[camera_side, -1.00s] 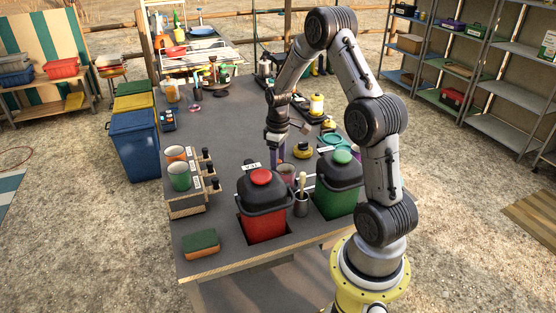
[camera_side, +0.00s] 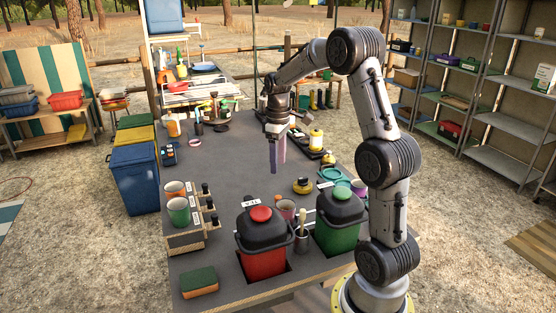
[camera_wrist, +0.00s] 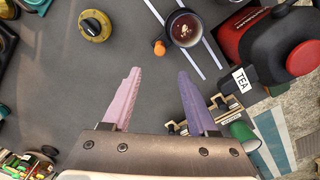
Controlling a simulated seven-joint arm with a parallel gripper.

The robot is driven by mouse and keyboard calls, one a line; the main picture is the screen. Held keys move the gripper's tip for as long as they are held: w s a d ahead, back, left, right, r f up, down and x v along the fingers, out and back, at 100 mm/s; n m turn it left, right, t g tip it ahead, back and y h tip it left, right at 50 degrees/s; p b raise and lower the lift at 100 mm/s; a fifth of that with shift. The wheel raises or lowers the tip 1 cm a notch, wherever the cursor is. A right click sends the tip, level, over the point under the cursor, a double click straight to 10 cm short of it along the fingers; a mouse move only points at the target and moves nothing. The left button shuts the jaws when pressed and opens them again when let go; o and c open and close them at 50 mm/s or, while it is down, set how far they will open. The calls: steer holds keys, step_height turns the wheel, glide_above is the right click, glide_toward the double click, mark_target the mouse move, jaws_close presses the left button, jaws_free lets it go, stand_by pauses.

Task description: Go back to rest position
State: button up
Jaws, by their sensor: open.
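My gripper (camera_side: 277,158) hangs over the middle of the dark table (camera_side: 228,190), fingers pointing down. In the wrist view my gripper (camera_wrist: 158,95) has its pink and purple fingers spread apart with nothing between them. The fingertips are clear of the things around them. A red canister (camera_side: 264,250) with a black lid stands at the table's near edge, and a green canister (camera_side: 340,225) stands to its right. A cup (camera_wrist: 184,28) with dark contents lies beyond the fingers in the wrist view, between two pale strips.
A rack with cups (camera_side: 179,211) is at the left edge, a sponge (camera_side: 199,281) at the near left corner. The table's middle is largely clear.

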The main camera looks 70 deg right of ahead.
steer(key=s+a+r+n+t+h, duration=0.1)
steer(key=s+a+r+n+t, duration=0.1)
steer(key=a+r, duration=0.55)
steer(key=s+a+r+n+t, duration=0.15)
steer(key=a+r, duration=0.35)
steer(key=a, duration=0.5)
steer(key=s+a+f+m+t, duration=0.1)
steer(key=s+a+f, duration=0.1)
steer(key=s+a, duration=0.2)
steer(key=s+a+f+m+t+y, duration=0.1)
steer(key=s+a, duration=0.3)
steer(key=s, duration=0.5)
steer(key=shift+f+m, duration=0.75)
steer(key=shift+f, duration=0.15)
steer(key=shift+a, duration=0.1)
